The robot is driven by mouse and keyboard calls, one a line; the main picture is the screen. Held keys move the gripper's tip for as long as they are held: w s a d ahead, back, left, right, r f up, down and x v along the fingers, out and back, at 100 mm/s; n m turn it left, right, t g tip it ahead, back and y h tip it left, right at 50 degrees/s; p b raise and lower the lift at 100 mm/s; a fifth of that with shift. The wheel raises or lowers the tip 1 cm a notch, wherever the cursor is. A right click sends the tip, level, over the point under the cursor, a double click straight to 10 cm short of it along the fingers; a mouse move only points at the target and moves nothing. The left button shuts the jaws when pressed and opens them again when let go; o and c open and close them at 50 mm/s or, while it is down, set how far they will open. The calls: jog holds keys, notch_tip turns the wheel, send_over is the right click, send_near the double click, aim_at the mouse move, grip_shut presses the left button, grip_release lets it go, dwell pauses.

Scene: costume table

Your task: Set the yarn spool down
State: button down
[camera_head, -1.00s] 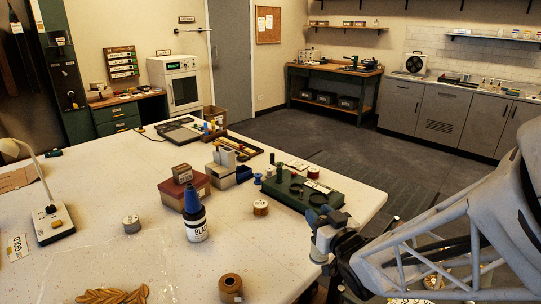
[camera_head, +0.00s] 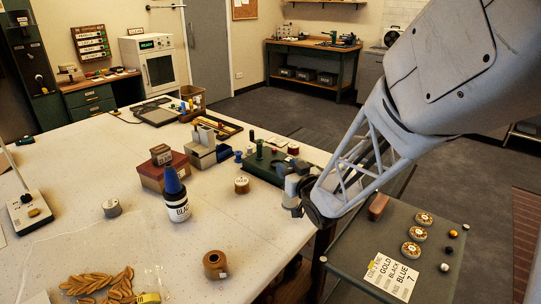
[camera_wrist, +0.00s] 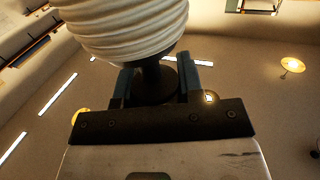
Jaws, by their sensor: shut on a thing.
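The yarn spool (camera_wrist: 125,28) is in the wrist view, with pale ribbed winding and a dark core and flange below it. My gripper (camera_wrist: 160,82) has its two dark jaws on either side of the dark core and is shut on it. The spool fills the upper left of that view, with ceiling lights behind it. In the head view my gripper (camera_head: 292,192) is by the white table's (camera_head: 110,165) right edge, beside the green tray (camera_head: 268,166).
A dark side stand (camera_head: 345,262) at lower right bears a wooden block (camera_head: 378,207), several patterned discs, small balls and a lettered card (camera_head: 391,277).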

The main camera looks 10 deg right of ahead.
jog(key=shift+w+a+f, duration=0.15)
jog(key=shift+w, duration=1.45)
jog(key=shift+f, duration=1.9)
jog(key=c, duration=0.8)
grip_release()
jog(key=shift+o, duration=0.2)
jog(key=shift+s, duration=0.1)
jog(key=v, duration=1.1)
jog(key=shift+s+d, duration=0.2)
jog(key=shift+s, duration=0.15)
